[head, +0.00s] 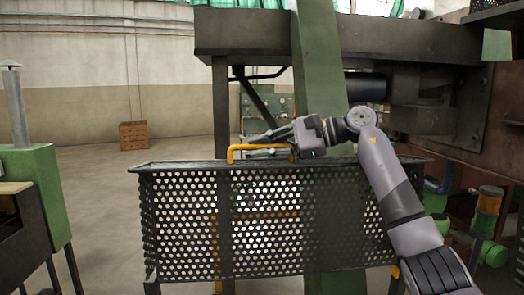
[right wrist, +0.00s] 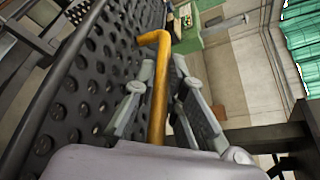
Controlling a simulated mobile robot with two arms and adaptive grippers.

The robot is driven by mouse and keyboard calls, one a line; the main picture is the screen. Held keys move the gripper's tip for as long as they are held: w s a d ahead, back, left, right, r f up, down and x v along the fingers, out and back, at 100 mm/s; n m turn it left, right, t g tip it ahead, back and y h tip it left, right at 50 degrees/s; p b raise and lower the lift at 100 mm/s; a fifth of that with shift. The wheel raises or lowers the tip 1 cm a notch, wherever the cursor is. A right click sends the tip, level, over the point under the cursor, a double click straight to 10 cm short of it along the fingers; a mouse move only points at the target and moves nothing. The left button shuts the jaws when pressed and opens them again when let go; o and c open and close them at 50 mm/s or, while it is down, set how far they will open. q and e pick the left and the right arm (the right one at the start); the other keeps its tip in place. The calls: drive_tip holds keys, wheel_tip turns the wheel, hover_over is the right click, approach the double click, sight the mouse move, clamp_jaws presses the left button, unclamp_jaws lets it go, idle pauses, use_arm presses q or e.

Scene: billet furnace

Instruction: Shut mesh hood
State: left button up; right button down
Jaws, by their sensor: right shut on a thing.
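The mesh hood (head: 188,225) is a dark perforated metal panel in the middle of the head view, with a flat rim along its top. A yellow-orange bar handle (head: 232,153) stands on that rim. My right gripper (head: 262,146) reaches in from the right and is shut on the handle. In the right wrist view the handle (right wrist: 157,112) runs between the two fingers (right wrist: 158,100), with the mesh hood (right wrist: 75,100) to the left. The fingers hide part of the handle in the head view. My left gripper is not in view.
A green post (head: 318,60) and a dark overhead beam (head: 245,32) stand behind the hood. A green machine with a grey pipe (head: 35,180) is at the left. A wooden crate (head: 132,135) sits far back on open floor. Green and orange cylinders (head: 488,215) are at the right.

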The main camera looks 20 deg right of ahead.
sight(267, 168)
drive_tip(key=s+b, duration=0.2)
drive_tip(key=b, duration=0.1)
drive_tip(key=s+a+f+n+b, duration=0.1)
drive_tip(key=s+b, duration=0.2)
drive_tip(key=s+f+n+t+b, duration=0.1)
drive_tip(key=s+b, duration=0.2)
drive_tip(key=b, duration=0.1)
drive_tip(key=shift+a+f, duration=0.25)
drive_tip(key=shift+a, duration=0.05)
drive_tip(key=s+a+f+n+b, duration=0.1)
drive_tip(key=s+f+b, duration=0.1)
drive_tip(key=s+b, duration=0.4)
drive_tip(key=s+a+f+n+t+y+b, duration=0.1)
drive_tip(key=s+f+n+b, duration=0.1)
drive_tip(key=s+b, duration=0.3)
drive_tip(key=shift+s+a+f+n+t+b, duration=0.3)
drive_tip(key=shift+s+b, duration=0.1)
drive_tip(key=shift+s, duration=0.25)
drive_tip(key=c, duration=1.9)
unclamp_jaws()
drive_tip(key=shift+w, duration=0.1)
